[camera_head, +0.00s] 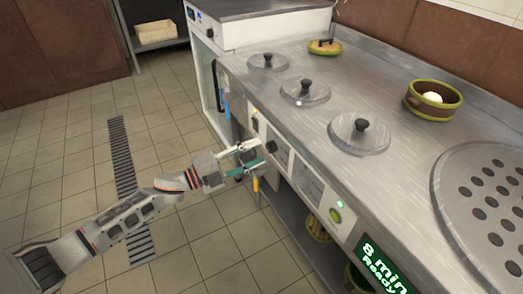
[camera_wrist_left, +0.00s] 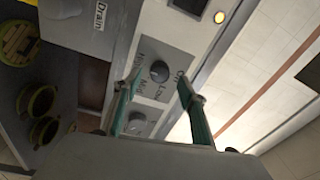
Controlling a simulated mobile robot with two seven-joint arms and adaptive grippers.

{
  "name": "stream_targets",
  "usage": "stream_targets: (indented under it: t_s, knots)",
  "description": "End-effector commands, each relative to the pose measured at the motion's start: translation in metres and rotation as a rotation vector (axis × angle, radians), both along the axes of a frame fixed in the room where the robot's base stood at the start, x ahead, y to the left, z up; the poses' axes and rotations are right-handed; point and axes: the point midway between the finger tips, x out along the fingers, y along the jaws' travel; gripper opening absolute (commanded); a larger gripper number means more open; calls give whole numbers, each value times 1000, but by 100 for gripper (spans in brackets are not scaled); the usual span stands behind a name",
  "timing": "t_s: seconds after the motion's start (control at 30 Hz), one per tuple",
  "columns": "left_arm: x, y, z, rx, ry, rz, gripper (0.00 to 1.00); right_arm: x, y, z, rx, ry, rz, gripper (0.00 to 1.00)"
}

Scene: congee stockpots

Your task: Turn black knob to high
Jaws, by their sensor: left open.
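The black knob (camera_head: 271,146) is on the sloped front panel of the steel counter, left of the middle. In the left wrist view the black knob (camera_wrist_left: 160,71) sits on a grey label plate with Off, Low and Med lettering. Its pointer direction is too small to tell. My left gripper (camera_head: 261,152) is at the panel, in front of the knob. In the left wrist view my left gripper (camera_wrist_left: 159,83) is open, with its two teal fingers on either side of the knob and no clear contact. My right gripper is out of view.
Three round lids, one of them a steel lid (camera_head: 359,134), lie on the countertop. A green display (camera_head: 383,266) reads "8 min Ready". A second knob (camera_wrist_left: 137,122) is near the fingers.

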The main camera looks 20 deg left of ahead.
Motion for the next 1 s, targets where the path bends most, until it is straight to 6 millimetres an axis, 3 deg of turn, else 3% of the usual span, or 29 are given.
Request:
stream_targets:
  t_s: [0.2, 0.4, 1.0]
  knots:
    - [-36, 30, -5, 2, 4, -1, 42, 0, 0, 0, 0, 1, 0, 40]
    - [-58, 49, -6, 0, 3, 0, 42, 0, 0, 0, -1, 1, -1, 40]
    - [-67, 56, -5, 1, -1, -1, 42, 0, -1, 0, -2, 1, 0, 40]
